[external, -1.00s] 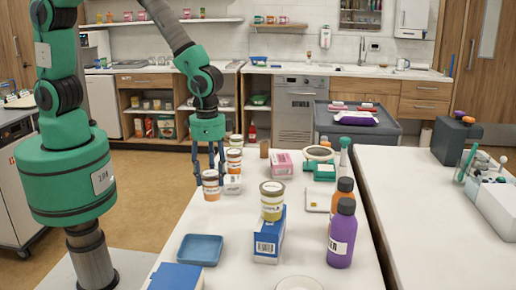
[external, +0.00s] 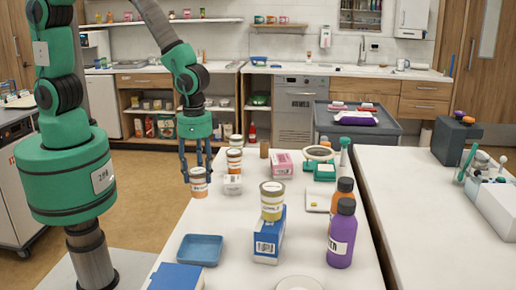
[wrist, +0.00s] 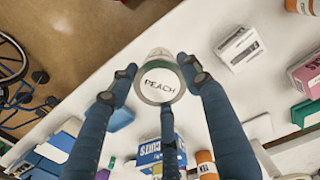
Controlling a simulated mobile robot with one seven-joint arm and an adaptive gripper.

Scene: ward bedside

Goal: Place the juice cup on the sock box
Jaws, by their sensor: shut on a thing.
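A small white cup with an orange band (external: 199,182) is held by my gripper (external: 197,174) at the left edge of the white table. In the wrist view, its round lid reads PEACH (wrist: 160,83), and the blue fingers (wrist: 160,95) close around it. Whether its base clears the tabletop is hard to tell. A small white box with a printed label (external: 232,184) lies right of the cup, apart from it. It also shows in the wrist view (wrist: 240,48). A pink box (external: 281,165) stands farther back. I cannot read which box is the sock box.
Two more jars stand behind the white box, near jar (external: 234,161). A blue tray (external: 200,250), purple bottle (external: 341,240) and orange bottle (external: 345,186) stand nearer. The table's middle has bare room.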

